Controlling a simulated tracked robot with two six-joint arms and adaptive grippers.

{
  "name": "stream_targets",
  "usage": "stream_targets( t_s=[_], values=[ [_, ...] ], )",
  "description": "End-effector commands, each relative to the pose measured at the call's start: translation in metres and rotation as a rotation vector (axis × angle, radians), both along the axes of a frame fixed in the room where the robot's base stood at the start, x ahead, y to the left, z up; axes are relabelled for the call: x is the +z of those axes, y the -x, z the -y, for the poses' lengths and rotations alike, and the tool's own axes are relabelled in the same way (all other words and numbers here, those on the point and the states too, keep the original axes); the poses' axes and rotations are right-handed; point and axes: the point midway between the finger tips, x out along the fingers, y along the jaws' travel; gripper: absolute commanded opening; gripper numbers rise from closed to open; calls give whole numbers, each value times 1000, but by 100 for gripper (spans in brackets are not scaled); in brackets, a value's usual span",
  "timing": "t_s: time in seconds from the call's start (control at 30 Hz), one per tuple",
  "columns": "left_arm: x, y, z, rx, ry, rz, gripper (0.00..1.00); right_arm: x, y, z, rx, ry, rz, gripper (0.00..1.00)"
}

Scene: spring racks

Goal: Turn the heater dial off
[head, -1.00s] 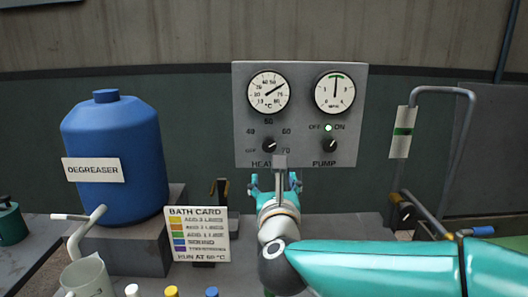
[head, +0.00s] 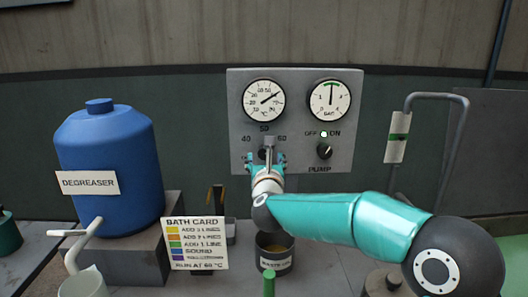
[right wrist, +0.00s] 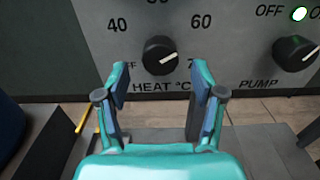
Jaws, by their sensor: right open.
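The heater dial (right wrist: 160,55) is a round black knob marked HEAT °C on the grey panel (head: 239,119). Its white pointer aims right and slightly up, between the 60 and 70 marks; OFF is at its lower left, partly covered. My right gripper (right wrist: 160,88) is open and empty. Its fingers spread to either side below the knob in the right wrist view, not closed on it. In the head view my right gripper (head: 266,160) is in front of the dial and hides most of it. My left gripper is not in view.
The pump dial (head: 324,151) sits to the right, with a lit indicator above it. Two gauges top the panel. A blue degreaser drum (head: 108,150) and a bath card (head: 195,243) stand left. A dark pot (head: 275,262) is below my gripper; a bent pipe (head: 466,135) stands right.

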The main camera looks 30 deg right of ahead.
Motion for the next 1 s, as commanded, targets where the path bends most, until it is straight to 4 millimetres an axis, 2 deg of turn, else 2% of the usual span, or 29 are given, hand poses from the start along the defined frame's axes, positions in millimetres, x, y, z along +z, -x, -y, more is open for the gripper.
stream_targets(
  t_s=[0.2,0.53,0.57,0.9,1.0],
  values=[
    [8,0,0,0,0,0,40,1,-18,11,-1,-1,1,68],
    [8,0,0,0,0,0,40,0,-20,13,0,1,1,68],
    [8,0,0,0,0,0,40,0,-20,13,0,1,1,65],
    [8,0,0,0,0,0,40,0,-20,12,0,1,1,8],
    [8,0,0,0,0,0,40,0,-20,12,0,2,0,8]
  ],
)
